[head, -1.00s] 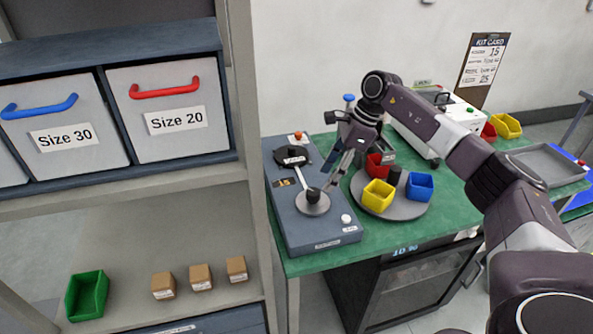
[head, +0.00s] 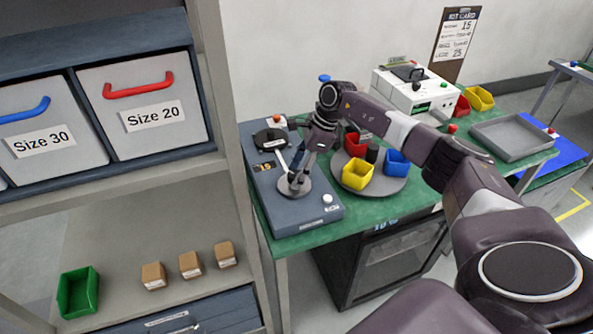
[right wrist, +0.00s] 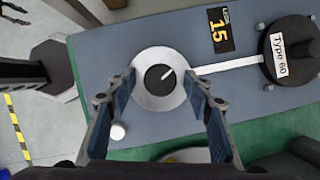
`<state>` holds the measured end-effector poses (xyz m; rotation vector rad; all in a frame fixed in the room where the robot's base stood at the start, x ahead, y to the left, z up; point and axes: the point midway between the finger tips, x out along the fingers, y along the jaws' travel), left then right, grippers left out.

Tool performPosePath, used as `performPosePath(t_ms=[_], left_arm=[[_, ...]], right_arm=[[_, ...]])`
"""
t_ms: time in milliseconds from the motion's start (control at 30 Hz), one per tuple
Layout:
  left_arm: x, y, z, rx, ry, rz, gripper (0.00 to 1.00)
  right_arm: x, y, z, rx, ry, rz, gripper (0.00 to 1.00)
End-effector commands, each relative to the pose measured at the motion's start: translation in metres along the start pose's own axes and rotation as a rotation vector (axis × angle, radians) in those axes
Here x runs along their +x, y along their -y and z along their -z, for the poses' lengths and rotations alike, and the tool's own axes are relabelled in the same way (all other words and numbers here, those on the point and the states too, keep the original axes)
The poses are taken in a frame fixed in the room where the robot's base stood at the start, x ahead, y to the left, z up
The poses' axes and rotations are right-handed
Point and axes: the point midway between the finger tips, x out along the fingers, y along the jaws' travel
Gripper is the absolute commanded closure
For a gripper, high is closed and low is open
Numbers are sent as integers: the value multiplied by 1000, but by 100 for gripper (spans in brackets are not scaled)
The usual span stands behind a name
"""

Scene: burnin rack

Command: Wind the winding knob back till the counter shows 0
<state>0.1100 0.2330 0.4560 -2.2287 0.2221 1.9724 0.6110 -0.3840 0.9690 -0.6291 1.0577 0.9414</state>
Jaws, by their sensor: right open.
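The winding knob (right wrist: 159,79) is black with a white pointer line, on a pale round disc (right wrist: 147,94) on the grey winding unit (head: 300,215). The counter (right wrist: 219,30) reads 15 in the right wrist view; it also shows in the head view (head: 264,167). My right gripper (right wrist: 164,88) is open, its fingers on either side of the knob and apart from it in the right wrist view. In the head view my right gripper (head: 293,184) is over the disc and hides most of the knob.
A black spool labelled "Typo 60" (right wrist: 287,50) joins the disc by a white strip (right wrist: 226,66). A white button (right wrist: 118,131) is near the left finger. A turntable (head: 393,186) with red, yellow and blue bins stands right of the unit.

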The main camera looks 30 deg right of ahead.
Motion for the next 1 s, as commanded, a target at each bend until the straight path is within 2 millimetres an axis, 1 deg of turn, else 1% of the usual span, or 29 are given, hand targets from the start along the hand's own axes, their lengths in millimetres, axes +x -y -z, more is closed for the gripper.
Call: performPosePath(t_ms=[67, 300, 433, 467, 767, 1000], left_arm=[[0, 0, -5, 0, 8, 0, 60], [-1, -3, -25, -1, 36, -4, 60], [-1, -3, -28, -1, 40, -4, 60], [-1, -3, -27, -1, 40, -4, 60], [-1, -2, -22, -2, 33, -3, 60], [-3, -2, -18, -2, 26, -2, 60]], right_arm=[[0, 0, 0, 0, 0, 0, 53], [0, 0, 0, 0, 0, 0, 78], [0, 0, 0, 0, 0, 1, 93], [0, 0, 0, 0, 0, 1, 95], [-1, 0, 0, 39, 0, 18, 95], [-1, -1, 0, 168, 0, 73, 95]])
